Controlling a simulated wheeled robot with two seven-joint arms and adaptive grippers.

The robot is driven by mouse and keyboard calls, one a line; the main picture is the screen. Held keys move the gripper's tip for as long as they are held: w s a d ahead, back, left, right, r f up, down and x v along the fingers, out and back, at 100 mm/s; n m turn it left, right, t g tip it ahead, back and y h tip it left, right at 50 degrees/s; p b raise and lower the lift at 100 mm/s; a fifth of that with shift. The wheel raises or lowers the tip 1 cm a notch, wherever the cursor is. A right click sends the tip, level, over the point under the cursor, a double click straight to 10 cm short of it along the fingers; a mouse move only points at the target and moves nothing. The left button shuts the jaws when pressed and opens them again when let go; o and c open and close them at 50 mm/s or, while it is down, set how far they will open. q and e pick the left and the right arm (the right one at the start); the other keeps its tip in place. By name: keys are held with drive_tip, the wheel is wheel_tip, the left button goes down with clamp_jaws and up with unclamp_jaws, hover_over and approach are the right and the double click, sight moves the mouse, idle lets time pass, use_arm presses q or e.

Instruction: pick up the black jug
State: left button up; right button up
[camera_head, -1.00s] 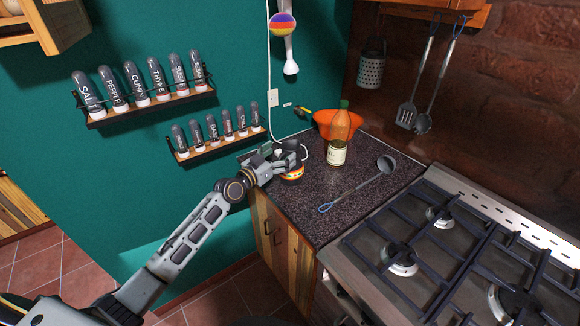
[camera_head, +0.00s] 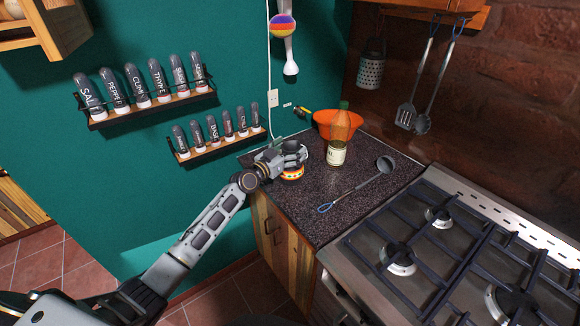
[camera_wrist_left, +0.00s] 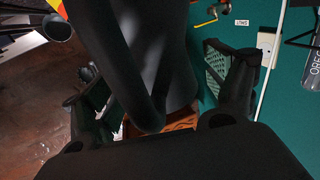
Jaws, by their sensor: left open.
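The black jug (camera_wrist_left: 160,45) fills the middle of the left wrist view, large and dark, between the two fingers. In the head view it is mostly hidden behind my left gripper (camera_head: 293,157), at the left back of the dark counter. My left gripper is open, with one finger on each side of the jug in the wrist view. I cannot tell whether the fingers touch it. A striped orange, white and green piece (camera_head: 291,174) shows just below the gripper; I cannot tell whether it belongs to the jug. My right gripper is not in view.
A ladle (camera_head: 362,184) lies across the counter (camera_head: 300,214). The gas stove (camera_head: 430,255) is at right. Spice racks (camera_head: 216,149) hang on the green wall at left.

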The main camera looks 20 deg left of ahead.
use_arm(q)
drive_tip(key=shift+c, duration=0.4)
drive_tip(key=shift+r, duration=0.1)
clamp_jaws()
idle(0.3)
drive_tip(key=shift+r, duration=0.1)
wheel_tip(320, 180, up, 10)
drive_tip(key=p, duration=0.1)
idle(0.6)
idle(0.4)
